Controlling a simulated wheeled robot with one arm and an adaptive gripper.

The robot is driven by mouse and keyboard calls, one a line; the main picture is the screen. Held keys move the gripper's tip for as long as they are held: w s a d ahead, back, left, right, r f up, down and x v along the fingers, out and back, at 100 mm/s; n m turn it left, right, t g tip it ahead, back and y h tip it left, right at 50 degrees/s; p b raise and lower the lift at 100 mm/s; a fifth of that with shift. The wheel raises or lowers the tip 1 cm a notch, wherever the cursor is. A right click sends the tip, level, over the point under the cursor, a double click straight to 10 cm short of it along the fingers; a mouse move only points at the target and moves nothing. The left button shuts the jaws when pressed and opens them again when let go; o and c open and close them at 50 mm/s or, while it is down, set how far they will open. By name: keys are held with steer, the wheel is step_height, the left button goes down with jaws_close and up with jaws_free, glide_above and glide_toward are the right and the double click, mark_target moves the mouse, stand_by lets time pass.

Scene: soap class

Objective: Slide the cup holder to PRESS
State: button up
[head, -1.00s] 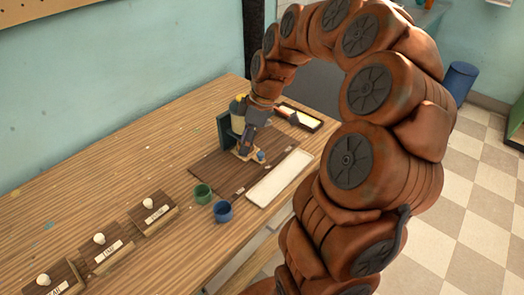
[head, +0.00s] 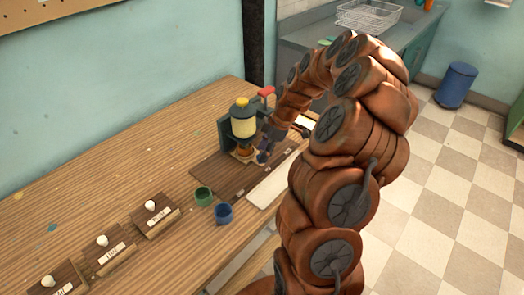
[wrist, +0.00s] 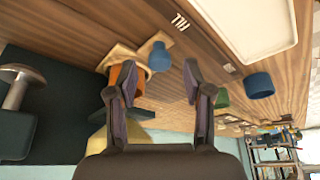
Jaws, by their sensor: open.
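The cup holder (head: 240,158) is a pale wooden piece at the foot of the dispenser, with an orange cup (head: 245,151) in it. The holder also shows in the wrist view (wrist: 120,54), with a round blue knob (wrist: 158,55) on its side. My gripper (head: 265,150) is low at the holder's right side. In the wrist view my gripper (wrist: 160,75) is open, and the blue knob appears between and just beyond its fingertips. I cannot tell whether a finger touches it. The left finger partly hides the orange cup. The word PRESS is not readable.
Several knobbed wooden blocks stand front left.

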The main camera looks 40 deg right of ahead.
steer(key=shift+x, duration=0.75)
jaws_close()
